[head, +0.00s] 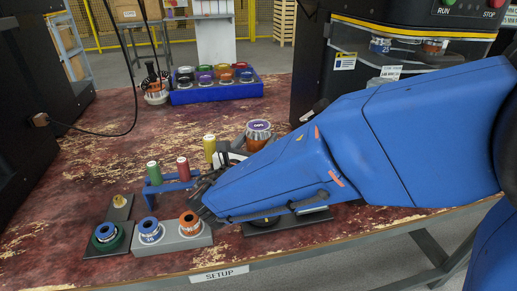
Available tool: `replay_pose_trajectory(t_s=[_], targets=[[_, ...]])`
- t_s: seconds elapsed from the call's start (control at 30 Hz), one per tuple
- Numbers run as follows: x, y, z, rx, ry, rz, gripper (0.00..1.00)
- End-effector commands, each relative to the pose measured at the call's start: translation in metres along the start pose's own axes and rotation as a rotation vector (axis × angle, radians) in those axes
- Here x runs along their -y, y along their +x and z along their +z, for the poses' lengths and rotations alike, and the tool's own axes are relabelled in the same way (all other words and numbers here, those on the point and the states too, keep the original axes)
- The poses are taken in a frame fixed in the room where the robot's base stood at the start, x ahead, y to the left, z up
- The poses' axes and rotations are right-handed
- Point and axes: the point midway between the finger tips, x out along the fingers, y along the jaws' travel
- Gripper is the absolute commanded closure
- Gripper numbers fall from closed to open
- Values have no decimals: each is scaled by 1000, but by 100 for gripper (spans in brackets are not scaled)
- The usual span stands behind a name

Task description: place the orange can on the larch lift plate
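An orange-sided can (258,136) with a pale, purple-marked top stands behind my arm, its lower part hidden. I cannot tell which is the task's orange can. My gripper (203,193) is low over the table's front, beside the grey block (172,237); its dark fingers are small and partly hidden, so I cannot tell open or shut. A dark plate (287,225) lies under my arm. No readable label marks a larch lift plate.
The grey block bears a blue ring piece (149,229) and an orange one (190,222); a green one (107,236) is left. The machine (400,60) stands back right. The table's left middle is clear.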

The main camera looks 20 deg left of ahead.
Motion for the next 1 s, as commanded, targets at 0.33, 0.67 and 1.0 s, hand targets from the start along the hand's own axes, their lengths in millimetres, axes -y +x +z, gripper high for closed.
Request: replay_pose_trajectory(t_s=[0.33,0.67,1.0], targets=[[0,0,1,1,1,0,92],[0,0,40,3,6,0,92],[0,0,90,2,3,0,92]])
